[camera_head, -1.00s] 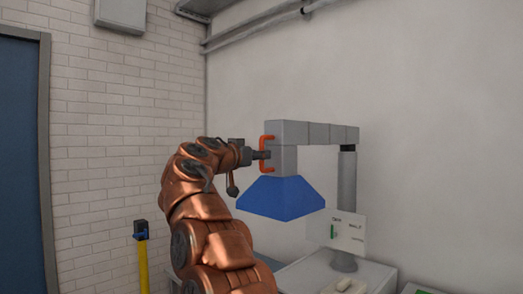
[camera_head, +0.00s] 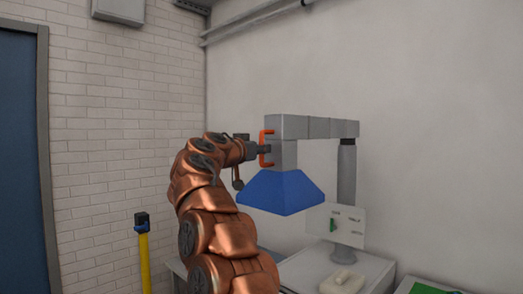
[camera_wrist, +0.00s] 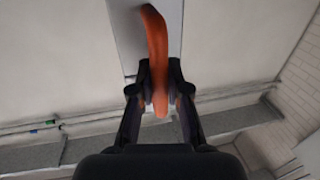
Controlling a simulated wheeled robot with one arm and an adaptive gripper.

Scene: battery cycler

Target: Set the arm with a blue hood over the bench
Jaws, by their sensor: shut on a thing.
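The blue hood (camera_head: 281,193) hangs from the left end of a grey jointed arm (camera_head: 310,127). The arm reaches left from the top of a grey post (camera_head: 346,180). An orange handle (camera_head: 266,140) is fixed on the left side of the arm's end block, above the hood. My gripper (camera_head: 262,149) is shut on this handle. In the wrist view, the handle (camera_wrist: 158,60) runs between the two fingers of my gripper (camera_wrist: 160,92), with the grey arm behind it. The hood is not seen in the wrist view.
A pale bench (camera_head: 320,274) stands below and right of the hood, with a white panel (camera_head: 337,224) and a small pale object (camera_head: 343,282). A green surface (camera_head: 430,288) is at the lower right. A yellow post (camera_head: 145,262) stands left of my arm.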

